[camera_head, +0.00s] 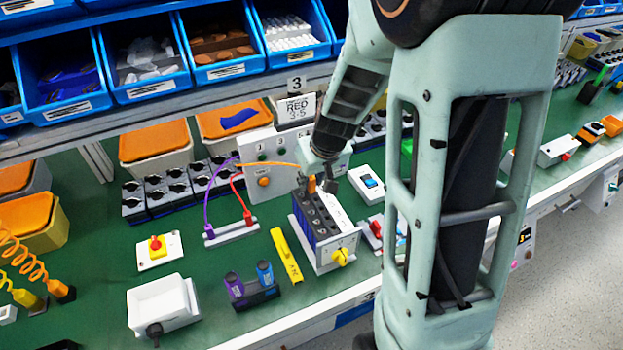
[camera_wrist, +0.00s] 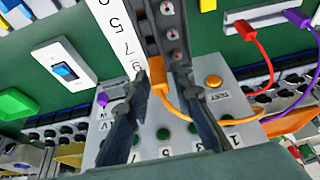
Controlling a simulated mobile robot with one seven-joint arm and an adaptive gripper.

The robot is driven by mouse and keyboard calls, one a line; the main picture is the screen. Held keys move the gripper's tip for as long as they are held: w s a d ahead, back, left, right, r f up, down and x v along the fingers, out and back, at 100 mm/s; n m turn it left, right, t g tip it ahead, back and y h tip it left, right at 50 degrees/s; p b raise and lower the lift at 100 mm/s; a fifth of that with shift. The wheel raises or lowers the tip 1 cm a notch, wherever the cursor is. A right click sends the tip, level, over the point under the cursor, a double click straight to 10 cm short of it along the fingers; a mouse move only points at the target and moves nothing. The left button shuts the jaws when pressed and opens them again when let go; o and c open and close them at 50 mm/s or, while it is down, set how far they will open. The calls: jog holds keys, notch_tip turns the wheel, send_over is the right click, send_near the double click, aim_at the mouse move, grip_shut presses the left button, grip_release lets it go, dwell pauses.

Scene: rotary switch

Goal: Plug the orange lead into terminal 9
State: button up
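The orange plug (camera_head: 312,185) of the orange lead (camera_head: 268,163) stands at the far end of the terminal block (camera_head: 318,228). In the wrist view, the orange plug (camera_wrist: 157,74) sits beside the printed 9 on the white number strip (camera_wrist: 117,32). Whether it is fully seated in a socket cannot be told. My gripper (camera_head: 316,183) is over that end of the block. In the wrist view, my gripper (camera_wrist: 164,80) has its fingers apart on either side of the plug, with a gap on the right side. The lead runs from the plug to the upright panel.
Red (camera_head: 247,215) and purple (camera_head: 209,231) plugs stand in a grey holder left of the block. A yellow bar (camera_head: 286,256) lies close beside the block. A blue rocker switch (camera_head: 370,182) is to the right. The panel (camera_head: 265,150) stands behind my gripper.

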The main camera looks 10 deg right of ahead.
jog(key=shift+o, duration=0.9)
jog(key=shift+r, duration=0.1)
